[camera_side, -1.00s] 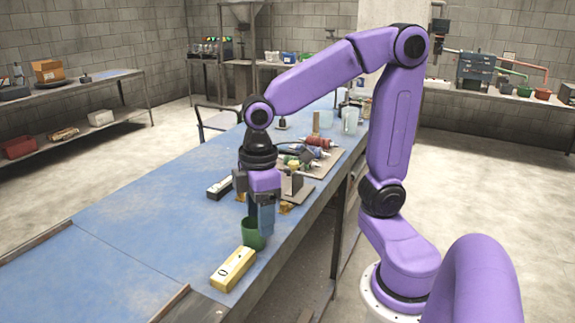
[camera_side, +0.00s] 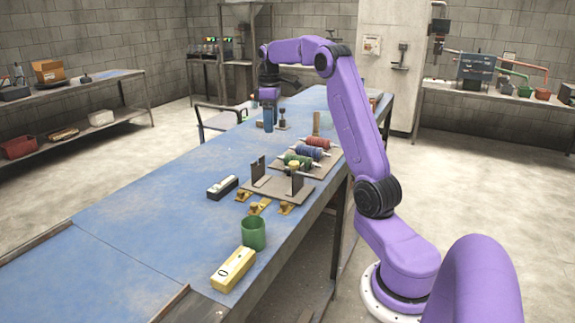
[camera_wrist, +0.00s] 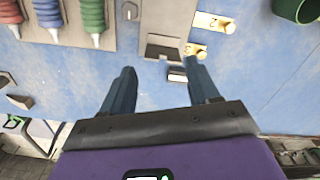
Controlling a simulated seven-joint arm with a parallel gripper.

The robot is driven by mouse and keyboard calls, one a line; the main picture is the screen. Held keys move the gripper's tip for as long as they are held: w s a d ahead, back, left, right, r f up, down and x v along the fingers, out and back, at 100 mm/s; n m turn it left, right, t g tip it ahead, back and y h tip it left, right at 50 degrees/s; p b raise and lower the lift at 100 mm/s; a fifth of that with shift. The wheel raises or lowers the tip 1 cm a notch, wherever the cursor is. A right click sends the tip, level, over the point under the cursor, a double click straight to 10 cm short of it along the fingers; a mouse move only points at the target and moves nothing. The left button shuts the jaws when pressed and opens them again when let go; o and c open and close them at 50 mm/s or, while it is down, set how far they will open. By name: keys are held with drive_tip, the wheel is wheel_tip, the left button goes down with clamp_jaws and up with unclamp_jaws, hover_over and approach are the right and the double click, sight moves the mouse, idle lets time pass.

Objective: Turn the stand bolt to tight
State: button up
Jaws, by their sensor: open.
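The stand (camera_side: 268,187) is a grey-brown plate with two dark uprights on the blue bench. In the wrist view, its plate (camera_wrist: 160,47) lies beyond my fingertips at the top middle. I cannot clearly pick out the stand bolt or tell how tight it is. Several brass pieces (camera_side: 259,207) lie in front of the stand. My gripper (camera_side: 268,130) is high over the far part of the bench, well behind the stand. Its two dark blue fingers are spread apart and empty in the wrist view (camera_wrist: 163,70).
A tray holds red (camera_side: 319,142), blue (camera_side: 311,153) and green (camera_side: 297,161) spools behind the stand. A black box (camera_side: 222,187) lies left of it. A green cup (camera_side: 253,233) and a yellow box (camera_side: 233,269) are at the near end. The bench's left side is clear.

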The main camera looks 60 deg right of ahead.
hover_over(289, 172)
drive_tip(key=w+d, duration=0.1)
drive_tip(key=w, duration=0.1)
drive_tip(key=shift+m, duration=0.4)
drive_tip(key=f, duration=1.7)
drive_tip(key=shift+s+d+f, duration=0.2)
drive_tip(key=shift+s+f, duration=0.05)
drive_tip(key=shift+s, duration=0.1)
drive_tip(key=c, duration=1)
